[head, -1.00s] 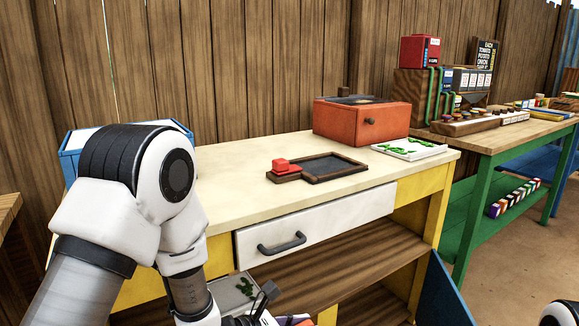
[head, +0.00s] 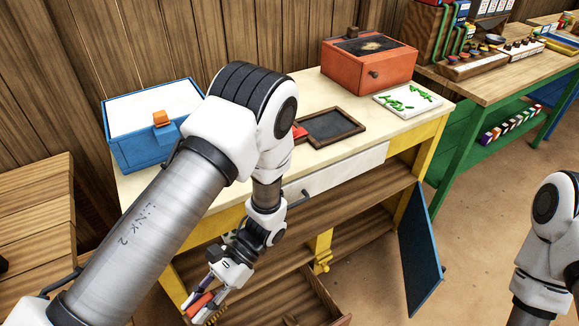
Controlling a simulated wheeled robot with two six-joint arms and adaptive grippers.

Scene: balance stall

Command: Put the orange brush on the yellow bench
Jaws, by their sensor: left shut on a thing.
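The orange brush (head: 201,304) is between the fingers of my left gripper (head: 198,298), low in front of the bench, near the bottom edge of the head view. The gripper is shut on it, and the fingers hide part of it. The yellow bench (head: 428,160) has a pale top, a white drawer and open shelves below. The gripper and brush are lower than its top and apart from it. My left arm covers part of the bench top. My right arm shows at the right edge, but its gripper is out of view.
On the bench top are a blue box (head: 148,150), a dark framed tray (head: 330,126), an orange-red stove box (head: 368,68) and a white board with green pieces (head: 407,99). A blue door (head: 420,245) stands open at the right. A green table (head: 475,120) is beyond.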

